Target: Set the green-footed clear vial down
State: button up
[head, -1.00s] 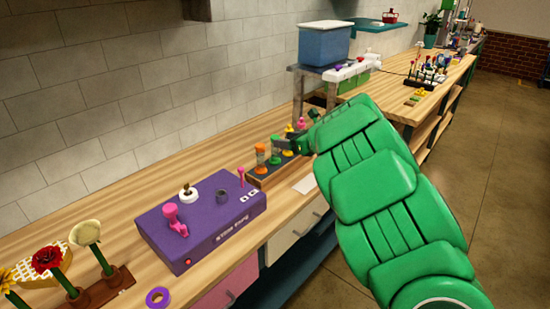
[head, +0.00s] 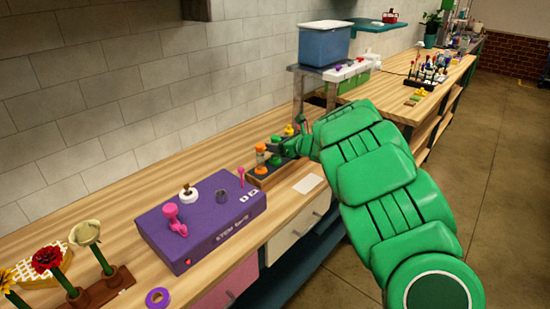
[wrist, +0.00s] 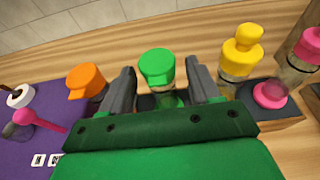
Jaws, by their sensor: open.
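The green-footed clear vial stands in the dark-topped wooden rack, its green cap (wrist: 157,66) showing in the wrist view and its green parts also showing in the head view (head: 275,160). My gripper (wrist: 162,84) is open, with one dark finger on each side of this vial and a gap visible beside the cap. The vial's lower part is partly hidden by my gripper's body, so I cannot tell how fully it is seated. In the head view my gripper (head: 297,146) is at the rack, mostly hidden by my arm.
An orange-capped vial (wrist: 86,82) stands close on the left and a yellow-capped vial (wrist: 240,50) close on the right. A pink-capped vial (wrist: 297,70) is further right. The purple machine (head: 205,220) is near the rack. A white card (head: 308,184) lies on open counter.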

jog(key=shift+x, duration=1.3)
jog(key=shift+f, duration=0.1)
grip_shut()
